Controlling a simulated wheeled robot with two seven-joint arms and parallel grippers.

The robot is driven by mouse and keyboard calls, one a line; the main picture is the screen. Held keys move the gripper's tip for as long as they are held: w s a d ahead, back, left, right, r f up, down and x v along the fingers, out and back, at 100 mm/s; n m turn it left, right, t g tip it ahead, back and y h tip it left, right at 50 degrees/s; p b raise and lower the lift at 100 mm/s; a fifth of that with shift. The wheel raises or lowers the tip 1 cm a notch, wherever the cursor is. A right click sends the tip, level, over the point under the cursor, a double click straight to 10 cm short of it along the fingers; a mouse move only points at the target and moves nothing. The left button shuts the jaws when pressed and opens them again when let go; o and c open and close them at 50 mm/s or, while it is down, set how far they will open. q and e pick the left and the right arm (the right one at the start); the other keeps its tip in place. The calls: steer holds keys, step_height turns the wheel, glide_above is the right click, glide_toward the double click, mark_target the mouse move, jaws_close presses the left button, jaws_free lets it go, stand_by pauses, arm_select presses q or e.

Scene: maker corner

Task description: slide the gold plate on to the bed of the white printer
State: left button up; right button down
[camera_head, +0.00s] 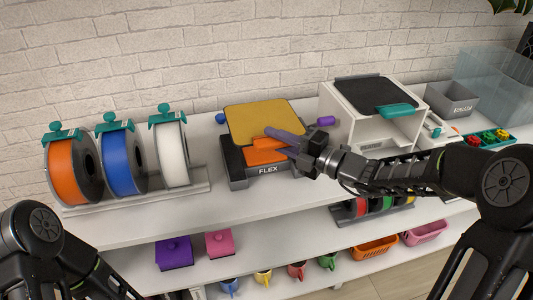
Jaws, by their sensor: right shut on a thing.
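The gold plate (258,116) lies flat, seen from above, over a dark stand (236,170) marked FLEX, left of centre on the white shelf top. An orange tab (266,144) shows at its front edge. My right gripper (279,140) reaches in from the right and is shut on the orange tab; its fingers hide part of it. Whether the plate touches the stand is hard to tell. The white printer (341,119) stands to the right, with a dark flat surface (376,91) and a teal tab (395,110) on top. My left gripper is out of view.
Orange, blue and white spools (172,153) stand in a rack at left. A grey bin (452,99), a clear box and a tray of coloured pieces (490,138) are at right. Boxes, mugs and baskets (375,249) sit below.

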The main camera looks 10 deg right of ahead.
steer(key=shift+f+b, duration=0.3)
steer(key=shift+f, duration=1.9)
step_height(320, 180, down, 4)
steer(key=shift+f, duration=0.25)
steer(key=shift+f, duration=0.15)
steer(key=c, duration=1.8)
jaws_free()
steer(key=shift+f, duration=0.15)
steer(key=o, duration=0.5)
